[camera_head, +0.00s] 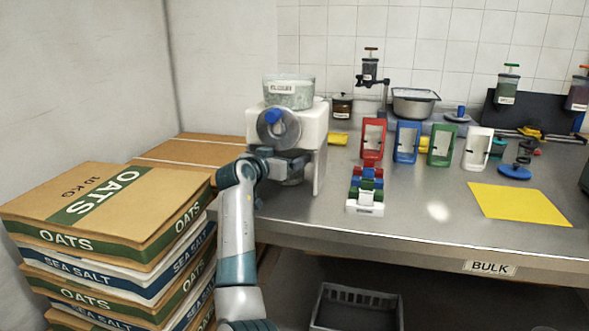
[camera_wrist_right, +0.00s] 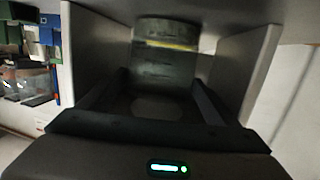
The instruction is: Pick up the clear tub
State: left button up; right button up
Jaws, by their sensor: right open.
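A clear tub (camera_wrist_right: 165,60), dim and see-through with a pale yellowish band, is between the two white side walls of the dispenser (camera_head: 314,150). In the head view only a small part of the tub (camera_head: 292,181) shows, below my right gripper. My right gripper (camera_head: 296,163) reaches into the dispenser's lower opening. In the wrist view its fingers (camera_wrist_right: 160,92) are spread apart, with the tub between or just beyond their tips. Whether they touch it cannot be told. My left gripper is not in view.
A labelled clear hopper (camera_head: 289,93) sits on top of the dispenser, above a blue knob (camera_head: 273,116). Stacked sacks (camera_head: 110,210) stand left of the bench. Red (camera_head: 373,140), blue (camera_head: 406,142) and green (camera_head: 441,145) holders stand to the right.

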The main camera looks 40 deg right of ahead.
jog(key=shift+a+r, duration=0.1)
dwell(0.4)
jog(key=c, duration=0.8)
jog(key=shift+o, duration=0.2)
